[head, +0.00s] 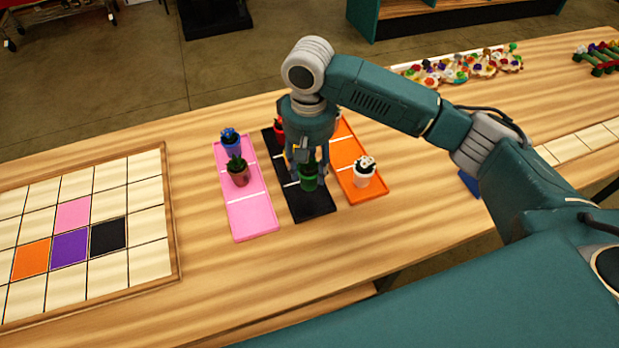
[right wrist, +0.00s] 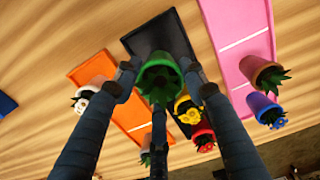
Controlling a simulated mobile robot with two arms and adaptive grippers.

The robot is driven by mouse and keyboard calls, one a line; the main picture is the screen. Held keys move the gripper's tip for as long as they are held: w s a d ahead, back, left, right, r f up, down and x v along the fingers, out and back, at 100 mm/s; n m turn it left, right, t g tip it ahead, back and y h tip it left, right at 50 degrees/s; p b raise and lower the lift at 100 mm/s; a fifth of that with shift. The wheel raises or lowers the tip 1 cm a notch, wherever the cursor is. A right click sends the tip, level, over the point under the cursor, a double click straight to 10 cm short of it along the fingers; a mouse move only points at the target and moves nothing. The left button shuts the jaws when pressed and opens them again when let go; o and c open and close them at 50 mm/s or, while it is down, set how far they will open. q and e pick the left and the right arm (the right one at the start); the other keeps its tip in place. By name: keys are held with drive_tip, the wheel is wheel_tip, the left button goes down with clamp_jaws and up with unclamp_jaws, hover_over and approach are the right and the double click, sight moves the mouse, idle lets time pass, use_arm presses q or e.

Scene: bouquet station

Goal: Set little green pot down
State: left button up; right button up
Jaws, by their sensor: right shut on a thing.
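The little green pot (head: 308,183) with a dark green plant is between the fingers of my right gripper (head: 306,172), over the front half of the black tray (head: 312,211). I cannot tell whether its base touches the tray. In the right wrist view the green pot (right wrist: 160,78) sits between the fingertips (right wrist: 160,76), with the bare end of the black tray (right wrist: 160,38) beside it. A red pot (head: 279,128) stands at the tray's back. A yellow pot (right wrist: 185,106) shows near the red one in the wrist view. My left gripper is not in view.
A pink tray (head: 253,216) at left holds a blue pot (head: 231,148) and a terracotta pot (head: 239,178). An orange tray (head: 346,152) at right holds a white pot (head: 364,179). A tiled board (head: 145,198) lies further left. Bare table separates it from the pink tray.

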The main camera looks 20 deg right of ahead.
sight(308, 182)
drive_tip(key=shift+w+a+f, duration=0.1)
drive_tip(key=shift+f, duration=0.65)
wheel_tip(308, 182, down, 3)
drive_tip(key=shift+a+f+p, duration=0.1)
drive_tip(key=shift+f+p, duration=0.1)
drive_tip(key=shift+p, duration=0.15)
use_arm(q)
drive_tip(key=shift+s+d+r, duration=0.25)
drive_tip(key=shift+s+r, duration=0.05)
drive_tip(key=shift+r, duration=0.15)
use_arm(e)
drive_tip(key=shift+f, duration=0.35)
drive_tip(key=o, duration=1.3)
drive_tip(key=shift+f, duration=0.15)
drive_tip(key=shift+c, duration=0.2)
drive_tip(key=shift+o, duration=1.1)
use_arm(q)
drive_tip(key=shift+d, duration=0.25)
